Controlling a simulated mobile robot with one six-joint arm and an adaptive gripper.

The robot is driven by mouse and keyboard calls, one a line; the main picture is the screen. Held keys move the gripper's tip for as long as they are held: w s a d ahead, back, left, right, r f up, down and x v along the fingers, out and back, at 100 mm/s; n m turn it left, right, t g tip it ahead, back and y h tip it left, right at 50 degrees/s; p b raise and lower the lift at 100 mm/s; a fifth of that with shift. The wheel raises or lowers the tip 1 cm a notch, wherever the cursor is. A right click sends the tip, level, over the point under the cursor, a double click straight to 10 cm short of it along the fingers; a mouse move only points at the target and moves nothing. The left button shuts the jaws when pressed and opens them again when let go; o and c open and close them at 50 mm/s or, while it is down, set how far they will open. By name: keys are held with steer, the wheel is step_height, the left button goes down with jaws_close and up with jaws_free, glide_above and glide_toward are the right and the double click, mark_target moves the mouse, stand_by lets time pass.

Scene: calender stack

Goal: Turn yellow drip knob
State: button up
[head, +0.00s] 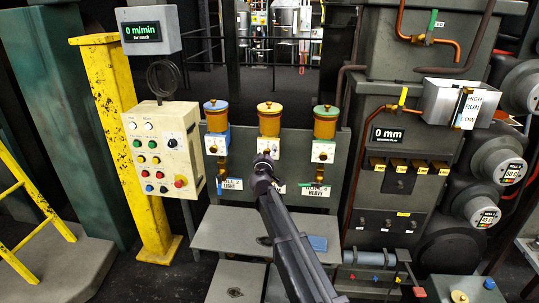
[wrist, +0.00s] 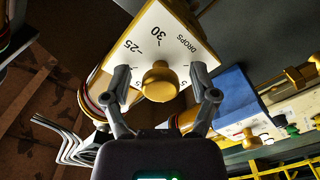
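The yellow drip knob (wrist: 160,80) sits on a white dial plate (wrist: 152,32) marked 25, 30 and DROPS in the wrist view. My gripper (wrist: 161,78) is open, with one finger on each side of the knob. Gaps show between both fingertips and the knob, so it is not gripped. In the head view my gripper (head: 264,160) is just in front of the middle oiler, which has a yellow cup (head: 269,122) and a white plate (head: 268,146). My gripper hides part of the area below that plate.
An oiler with a blue lid (head: 216,115) stands left of the middle one, and one with a green lid (head: 325,122) stands right. A control box (head: 163,150) with buttons is at left. A grey shelf (head: 220,228) lies below the oilers.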

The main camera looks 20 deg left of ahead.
steer(key=shift+s, duration=0.1)
steer(key=v, duration=1.2)
stand_by(0.7)
steer(key=d+f+m+g+h+p, duration=0.1)
steer(key=d+f+m+g+h, duration=0.15)
steer(key=d, duration=0.85)
steer(key=d+f+m+g+h+p, duration=0.15)
steer(key=d+m+h, duration=0.25)
steer(key=d, duration=0.7)
steer(key=d+f+m+g+h, duration=0.3)
steer(key=d, duration=0.8)
steer(key=s+d+f+m+g+y+p, duration=0.1)
steer(key=s+d+f+g+y, duration=0.1)
steer(key=s+d+g, duration=0.3)
steer(key=s+d+f+m+g+y+p, duration=0.1)
steer(key=s+d+f+g+y+p, duration=0.1)
steer(key=s+d, duration=0.9)
steer(key=s+f+g+y, duration=0.1)
steer(key=s+f+g, duration=0.1)
steer(key=s+g, duration=0.1)
steer(key=shift+s+d, duration=0.25)
steer(key=shift+s, duration=0.05)
